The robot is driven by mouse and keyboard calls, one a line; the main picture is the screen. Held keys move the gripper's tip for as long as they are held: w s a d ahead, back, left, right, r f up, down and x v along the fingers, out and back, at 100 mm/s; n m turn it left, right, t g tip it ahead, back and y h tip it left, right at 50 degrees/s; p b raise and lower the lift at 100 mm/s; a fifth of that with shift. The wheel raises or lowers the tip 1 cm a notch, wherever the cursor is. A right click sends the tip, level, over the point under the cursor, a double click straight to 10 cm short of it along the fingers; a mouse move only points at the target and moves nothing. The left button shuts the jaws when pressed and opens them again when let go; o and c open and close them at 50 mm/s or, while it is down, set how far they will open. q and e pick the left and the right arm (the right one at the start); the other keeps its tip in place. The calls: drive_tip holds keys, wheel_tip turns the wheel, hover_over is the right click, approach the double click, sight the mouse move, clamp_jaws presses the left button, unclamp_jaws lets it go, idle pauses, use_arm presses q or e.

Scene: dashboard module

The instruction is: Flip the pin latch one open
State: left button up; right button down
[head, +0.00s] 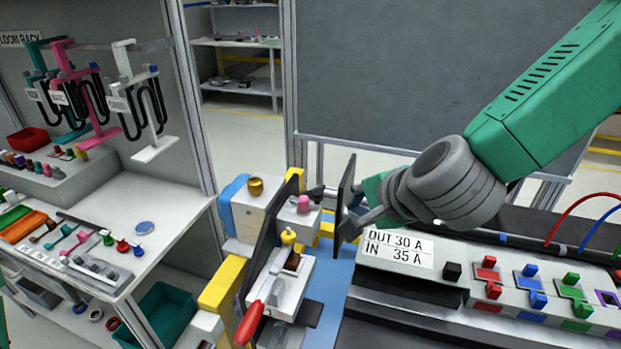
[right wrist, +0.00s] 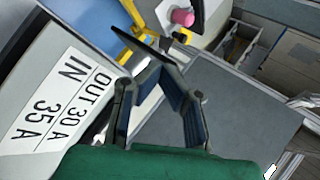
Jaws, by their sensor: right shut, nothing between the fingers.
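The latch fixture stands at the middle of the head view, with a pink knob (head: 303,204) on a light block, a yellow knob (head: 288,237) and a red-handled lever (head: 250,322). I cannot tell for sure which part is pin latch one. My right gripper (head: 348,224) is shut and empty, to the right of the pink knob and apart from it. A thin dark upright plate (head: 345,195) stands between them. In the right wrist view the closed fingers (right wrist: 156,68) point toward this plate (right wrist: 142,34), with the pink knob (right wrist: 182,17) beyond. My left gripper is out of view.
A grey panel labelled OUT 30 A / IN 35 A (head: 398,247) with several colored blocks lies right of the fixture, below my right arm. A brass-colored knob (head: 256,187) tops the fixture's rear block. A parts bench (head: 170,215) and teal bin (head: 165,311) are at left.

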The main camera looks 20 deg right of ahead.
drive_tip(key=p, duration=0.1)
approach(319, 201)
drive_tip(key=s+d+f+x, duration=0.1)
drive_tip(key=x, duration=0.5)
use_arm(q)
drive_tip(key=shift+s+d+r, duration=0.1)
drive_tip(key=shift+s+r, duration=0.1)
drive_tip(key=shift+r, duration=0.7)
use_arm(e)
drive_tip(key=shift+w+a+r, duration=0.1)
drive_tip(key=shift+w+a, duration=0.45)
drive_tip(key=shift+w, duration=0.3)
